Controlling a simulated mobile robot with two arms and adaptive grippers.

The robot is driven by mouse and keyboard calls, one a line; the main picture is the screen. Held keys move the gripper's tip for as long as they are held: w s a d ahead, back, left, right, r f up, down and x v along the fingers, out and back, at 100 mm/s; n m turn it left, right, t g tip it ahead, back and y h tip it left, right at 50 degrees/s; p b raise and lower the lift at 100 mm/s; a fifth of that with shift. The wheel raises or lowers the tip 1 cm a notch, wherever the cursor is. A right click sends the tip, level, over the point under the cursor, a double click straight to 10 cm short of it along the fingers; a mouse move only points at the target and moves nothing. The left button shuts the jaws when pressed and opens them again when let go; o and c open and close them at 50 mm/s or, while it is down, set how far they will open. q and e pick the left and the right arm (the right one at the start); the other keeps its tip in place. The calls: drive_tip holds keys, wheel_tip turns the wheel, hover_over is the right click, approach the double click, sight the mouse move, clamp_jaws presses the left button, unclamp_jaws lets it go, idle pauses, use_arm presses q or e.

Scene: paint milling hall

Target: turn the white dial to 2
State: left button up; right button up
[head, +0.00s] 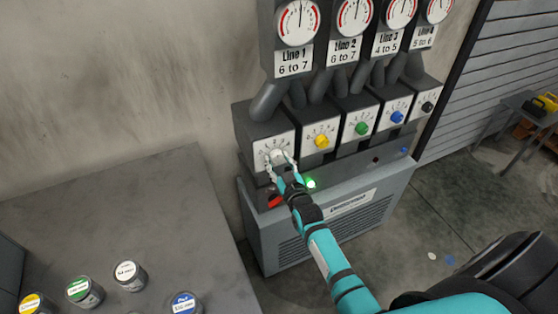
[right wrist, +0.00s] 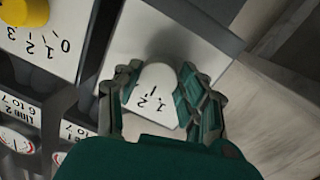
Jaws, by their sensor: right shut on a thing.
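The white dial (head: 276,157) is on the leftmost panel of the row of dial boxes, under the Line 1 gauge. My right gripper (head: 281,163) is at this panel with its fingers closed on either side of the dial. In the right wrist view the white dial (right wrist: 157,76) sits between the two fingers of my right gripper (right wrist: 160,92). The numbers 1 and 2 show on white between the fingers. The fingers hide part of the scale, and I cannot tell which number the dial points to. My left gripper is not in view.
To the right are a yellow dial (head: 321,141), a green dial (head: 361,128), a blue dial (head: 396,116) and a black dial (head: 427,106). A green lamp (head: 311,183) glows below the boxes. A grey table (head: 150,215) with several labelled jars stands at left.

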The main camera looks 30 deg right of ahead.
drive_tip(key=shift+m, duration=0.3)
drive_tip(key=o, duration=1.2)
drive_tip(key=s, duration=0.4)
drive_tip(key=s+a, duration=0.1)
drive_tip(key=s, duration=0.7)
drive_tip(key=shift+a+r, duration=0.3)
drive_tip(key=shift+a, duration=0.1)
